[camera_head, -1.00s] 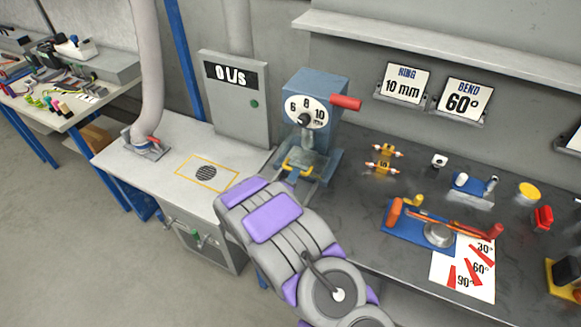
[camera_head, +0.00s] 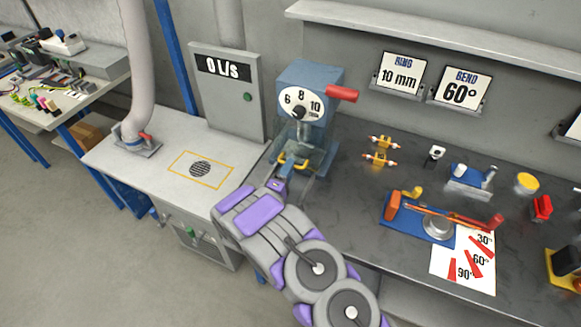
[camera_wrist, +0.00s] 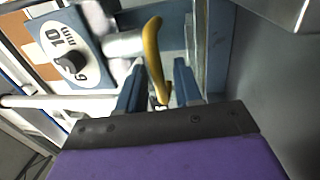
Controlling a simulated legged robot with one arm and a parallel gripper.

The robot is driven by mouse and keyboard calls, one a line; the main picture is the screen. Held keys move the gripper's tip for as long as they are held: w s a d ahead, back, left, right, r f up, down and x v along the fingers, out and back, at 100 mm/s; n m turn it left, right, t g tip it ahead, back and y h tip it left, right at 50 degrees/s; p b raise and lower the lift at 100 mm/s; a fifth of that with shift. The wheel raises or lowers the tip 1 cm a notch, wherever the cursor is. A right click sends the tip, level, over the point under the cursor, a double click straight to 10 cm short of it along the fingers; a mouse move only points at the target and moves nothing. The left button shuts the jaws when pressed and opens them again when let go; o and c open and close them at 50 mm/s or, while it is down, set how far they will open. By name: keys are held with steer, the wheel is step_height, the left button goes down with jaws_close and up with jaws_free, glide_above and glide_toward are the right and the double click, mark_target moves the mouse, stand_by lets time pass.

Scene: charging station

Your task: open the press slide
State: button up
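The blue press (camera_head: 318,78) stands on the dark bench, with a white dial marked 6, 8, 10 and a red lever (camera_head: 341,93) on its right. A yellow handle (camera_head: 291,164) sits low on the front of the press, at its slide. In the wrist view the yellow handle (camera_wrist: 152,50) is a curved bar whose lower end lies between my two fingers. My gripper (camera_wrist: 160,78) is open, with the fingers on either side of the bar and a gap visible. In the head view my wrist hides most of the fingers and part of the slide.
A steel bench (camera_head: 155,165) with a round grate and an upright hose is on the left. A grey box reading 0 L/s (camera_head: 228,95) stands behind it. To the right are yellow fittings (camera_head: 381,150) and a blue bending tool (camera_head: 398,228). A shelf runs above.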

steer(key=shift+x, duration=0.85)
jaws_close()
